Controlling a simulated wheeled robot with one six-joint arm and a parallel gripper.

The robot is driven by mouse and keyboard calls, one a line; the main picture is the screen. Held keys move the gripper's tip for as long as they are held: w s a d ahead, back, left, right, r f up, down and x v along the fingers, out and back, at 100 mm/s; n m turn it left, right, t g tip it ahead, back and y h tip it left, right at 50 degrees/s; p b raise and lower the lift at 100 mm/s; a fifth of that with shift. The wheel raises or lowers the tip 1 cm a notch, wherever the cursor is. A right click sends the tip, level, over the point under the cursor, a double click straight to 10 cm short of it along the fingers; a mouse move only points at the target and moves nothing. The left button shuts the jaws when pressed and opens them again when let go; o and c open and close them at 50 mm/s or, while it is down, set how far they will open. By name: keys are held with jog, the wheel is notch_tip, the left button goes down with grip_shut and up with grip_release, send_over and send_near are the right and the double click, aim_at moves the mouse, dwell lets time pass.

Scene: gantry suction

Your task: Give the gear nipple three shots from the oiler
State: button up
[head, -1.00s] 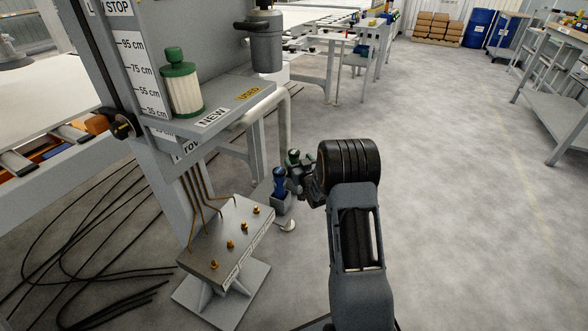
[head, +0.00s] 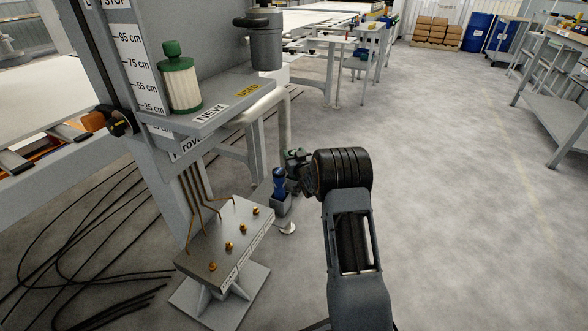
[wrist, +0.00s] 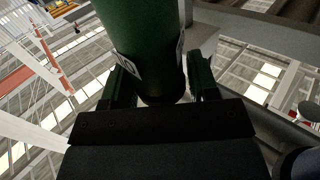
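A green cylinder with white labels (wrist: 145,45), apparently an oiler, fills the upper middle of the wrist view between the fingers of my gripper (wrist: 160,85). The fingers look spread, with a narrow gap at the right one. In the head view my gripper (head: 297,172) is beside the green oiler (head: 295,155), partly hiding it. A blue oiler (head: 279,184) stands upright in a grey holder just left of it. Several brass nipples, one of them here (head: 229,246), sit in a row on a grey tilted plate (head: 212,236). Their labels are too small to read, so I cannot tell the gear nipple.
Thin copper-coloured pipes (head: 190,195) run down to the plate. A grey shelf (head: 222,101) above it carries a green-capped filter (head: 180,82) and a grey canister (head: 265,42). Black cables (head: 75,240) lie on the floor at left.

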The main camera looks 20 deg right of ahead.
grip_shut()
jog(key=shift+r, duration=0.1)
jog(key=shift+r, duration=0.1)
